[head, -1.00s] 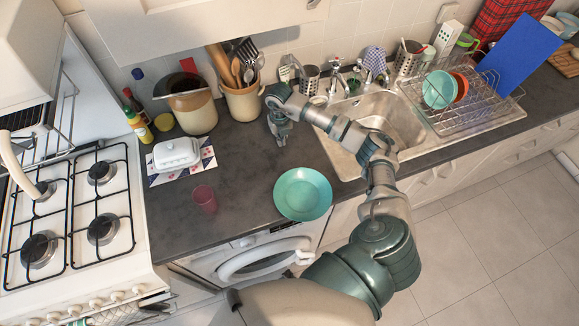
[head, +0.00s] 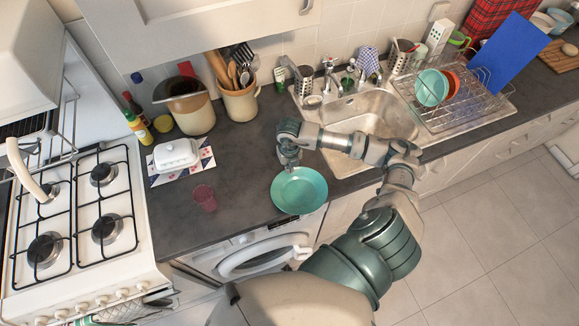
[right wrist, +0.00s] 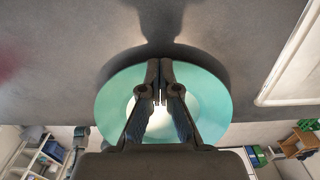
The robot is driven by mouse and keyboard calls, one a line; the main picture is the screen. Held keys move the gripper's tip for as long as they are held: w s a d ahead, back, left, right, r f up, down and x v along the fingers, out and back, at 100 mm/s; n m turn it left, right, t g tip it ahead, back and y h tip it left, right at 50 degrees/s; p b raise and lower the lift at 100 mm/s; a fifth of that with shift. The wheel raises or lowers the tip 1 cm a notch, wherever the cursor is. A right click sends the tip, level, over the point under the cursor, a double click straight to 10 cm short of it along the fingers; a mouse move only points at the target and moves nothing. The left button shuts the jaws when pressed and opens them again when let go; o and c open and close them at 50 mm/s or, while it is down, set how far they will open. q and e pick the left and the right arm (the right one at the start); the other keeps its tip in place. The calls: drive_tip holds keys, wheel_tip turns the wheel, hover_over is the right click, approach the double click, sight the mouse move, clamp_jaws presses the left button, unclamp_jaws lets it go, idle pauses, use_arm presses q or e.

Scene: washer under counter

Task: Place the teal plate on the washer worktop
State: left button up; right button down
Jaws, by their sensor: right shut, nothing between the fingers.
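The teal plate (head: 304,193) lies flat on the dark worktop above the washer (head: 262,258). Its near rim is at the worktop's front edge; I cannot tell whether it overhangs. My right gripper (head: 290,166) is at the plate's far rim in the head view. In the right wrist view, the shut, empty fingers (right wrist: 159,100) stand in front of the plate (right wrist: 212,100) and hide its middle. I cannot tell whether they touch it. My left gripper is not in view.
A pink cup (head: 204,198) stands left of the plate. A white butter dish (head: 176,154) and crocks (head: 240,103) are behind it. The sink (head: 385,118) and dish rack (head: 455,105) are to the right, the stove (head: 75,220) to the left. Worktop between cup and plate is clear.

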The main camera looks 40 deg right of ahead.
drive_tip(key=w+b, duration=0.1)
drive_tip(key=w+d+b, duration=0.1)
drive_tip(key=w, duration=0.1)
drive_tip(key=shift+w+d+f, duration=0.15)
drive_tip(key=shift+w+f, duration=0.05)
drive_tip(key=shift+w, duration=0.1)
drive_tip(key=shift+r, duration=0.15)
idle(1.0)
